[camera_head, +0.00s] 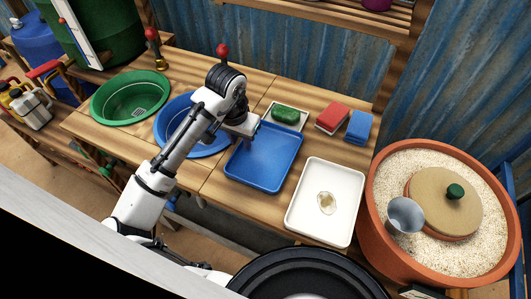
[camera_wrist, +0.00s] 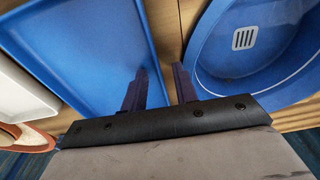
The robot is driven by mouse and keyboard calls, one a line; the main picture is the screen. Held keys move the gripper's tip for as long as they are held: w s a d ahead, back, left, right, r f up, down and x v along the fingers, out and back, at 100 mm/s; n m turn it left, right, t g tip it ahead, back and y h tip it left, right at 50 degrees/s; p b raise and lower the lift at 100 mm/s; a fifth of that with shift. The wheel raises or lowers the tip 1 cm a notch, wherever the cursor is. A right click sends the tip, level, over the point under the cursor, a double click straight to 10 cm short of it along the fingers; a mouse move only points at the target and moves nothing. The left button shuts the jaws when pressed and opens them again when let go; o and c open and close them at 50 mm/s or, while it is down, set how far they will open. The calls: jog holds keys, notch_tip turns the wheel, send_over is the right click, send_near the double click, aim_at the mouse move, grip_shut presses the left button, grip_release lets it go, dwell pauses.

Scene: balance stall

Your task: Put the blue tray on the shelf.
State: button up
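The blue tray (camera_head: 262,160) lies flat on the wooden counter and looks empty. It also fills the left of the wrist view (camera_wrist: 75,45). My gripper (camera_head: 240,135) is at the tray's upper left side, beside the blue basin. In the wrist view my gripper's two fingers (camera_wrist: 160,90) are apart, with the tray's rim running between them. One finger is over the tray and the other is on the basin side. I cannot tell whether either finger touches the rim. A wooden shelf (camera_head: 340,19) is on the blue corrugated wall at the top of the head view.
A blue basin (camera_head: 212,150) and a green basin (camera_head: 131,97) are set in the counter at left. A stained white tray (camera_head: 342,178) lies right of the blue tray. A soap dish (camera_head: 285,114) and sponges (camera_head: 332,117) are behind. A clay pot (camera_head: 372,226) stands at right.

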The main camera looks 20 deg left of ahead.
jog(key=shift+c, duration=0.3)
grip_shut()
